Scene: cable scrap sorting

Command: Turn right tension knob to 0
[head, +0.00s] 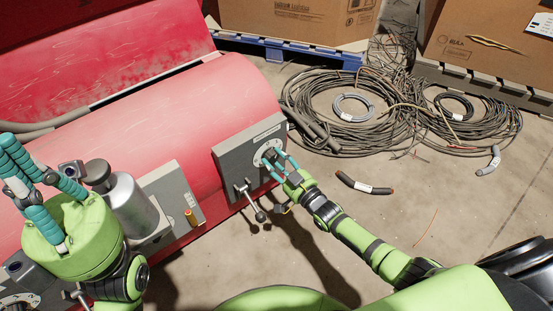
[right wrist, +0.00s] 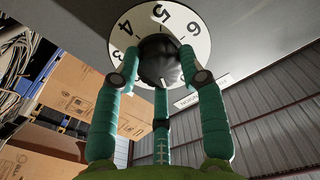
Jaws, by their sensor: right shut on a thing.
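The right tension knob is black and sits on a white numbered dial (head: 264,153) on a grey panel of the red machine. In the right wrist view the knob (right wrist: 160,62) is at the centre of the dial, with numbers 3 to 6 readable around it; 0 is not visible. A short white mark shows on the knob's lower edge. My right gripper (head: 277,165) has its teal fingers closed around the knob, and they also show in the right wrist view (right wrist: 162,75). My left gripper (head: 30,180) is open and empty, fingers spread, above the machine's left part.
A lever with a ball end (head: 250,202) hangs from the panel beside my right gripper. A grey metal cylinder (head: 130,205) stands near my left gripper. Coiled cables (head: 340,135) and a cut cable piece (head: 362,186) lie on the floor. Cardboard boxes (head: 295,20) stand behind.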

